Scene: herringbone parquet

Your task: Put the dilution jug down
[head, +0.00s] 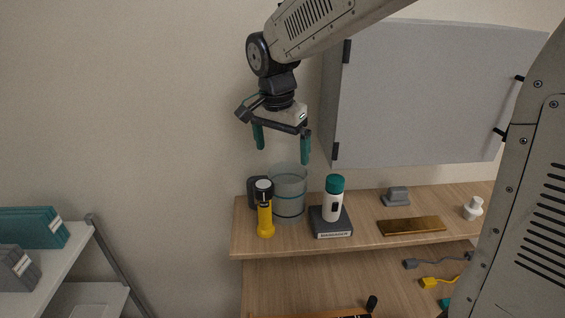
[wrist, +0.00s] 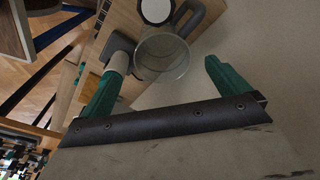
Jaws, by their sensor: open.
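The dilution jug (head: 289,194) is a clear, see-through vessel with a dark handle at its left. It stands upright on the wooden shelf, near the shelf's left end. My gripper (head: 282,143) is open above the jug, its green fingers pointing down, with nothing held between them. In the wrist view, the jug's round rim (wrist: 163,56) shows beyond and between the open fingers of my gripper (wrist: 163,72), apart from them as far as I can tell.
A yellow torch (head: 265,215) stands close in front of the jug. A white bottle with a green cap (head: 333,204) stands on a dark massager base (head: 331,222) to the right. A brown bar (head: 411,226) lies farther right. A grey cabinet (head: 430,95) hangs above.

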